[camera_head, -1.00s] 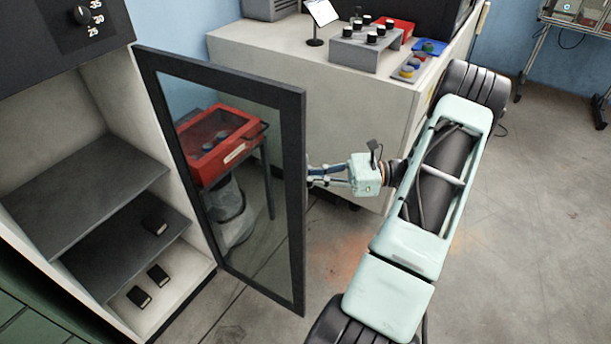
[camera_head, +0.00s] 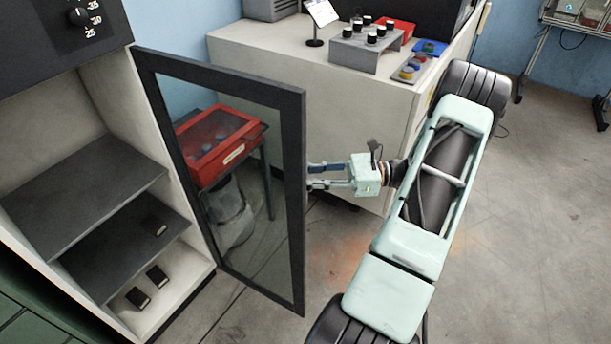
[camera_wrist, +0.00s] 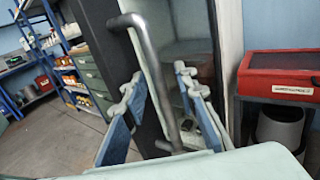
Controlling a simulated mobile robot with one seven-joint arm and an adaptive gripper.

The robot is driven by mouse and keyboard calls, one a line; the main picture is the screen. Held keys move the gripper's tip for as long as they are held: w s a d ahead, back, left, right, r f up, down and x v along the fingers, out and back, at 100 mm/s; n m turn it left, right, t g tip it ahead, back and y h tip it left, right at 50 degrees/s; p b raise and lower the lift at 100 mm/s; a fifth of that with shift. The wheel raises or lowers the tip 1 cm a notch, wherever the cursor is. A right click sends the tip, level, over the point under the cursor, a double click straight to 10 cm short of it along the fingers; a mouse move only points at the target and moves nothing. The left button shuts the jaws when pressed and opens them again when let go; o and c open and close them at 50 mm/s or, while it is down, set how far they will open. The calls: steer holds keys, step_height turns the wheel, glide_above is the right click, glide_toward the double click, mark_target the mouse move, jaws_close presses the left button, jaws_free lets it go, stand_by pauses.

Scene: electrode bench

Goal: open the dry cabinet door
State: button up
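The dry cabinet (camera_head: 120,92) stands at the left with dark shelves inside. Its dark-framed glass door (camera_head: 294,215) stands wide open, swung out from the cabinet. My gripper (camera_head: 312,177) is at the door's outer side, near the free edge. In the wrist view, the grey bar handle (camera_wrist: 149,60) runs between the two blue-padded fingers of my gripper (camera_wrist: 160,80). The fingers are spread apart, one on each side of the bar, with gaps showing. The handle is hidden in the head view.
A red-lidded box (camera_head: 215,150) on a stand with a grey bin (camera_head: 228,212) below shows through the glass. A white bench (camera_head: 270,55) with a vial rack (camera_head: 366,50) stands behind my arm. Open floor (camera_head: 530,220) lies to the right.

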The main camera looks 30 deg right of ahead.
steer(key=v, duration=1.2)
steer(key=shift+r, duration=0.1)
